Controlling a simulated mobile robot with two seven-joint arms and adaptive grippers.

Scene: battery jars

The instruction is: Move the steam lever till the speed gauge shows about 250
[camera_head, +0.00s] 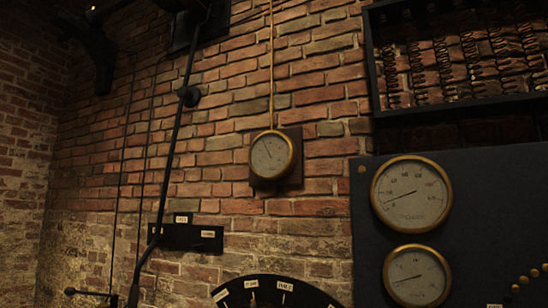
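Three round brass-rimmed gauges show; I cannot tell which is the speed gauge. The upper panel gauge (411,194) has its needle toward the lower left, near the low end of its scale. The lower panel gauge (417,276) has its needle pointing left, slightly down. The wall gauge (272,156) has its needle toward the upper left. A long dark rod (173,160) slants down the left wall past a black plate (180,237) with small pale labels. I cannot tell whether this rod is the steam lever. Neither gripper is in view.
A black dial (260,285) with pale labels is cut off at the bottom edge. The dark panel (480,200) fills the lower right, with brass knobs (534,273) at its edge. A frame of coiled springs (450,62) hangs above. Brick wall (320,215) lies between.

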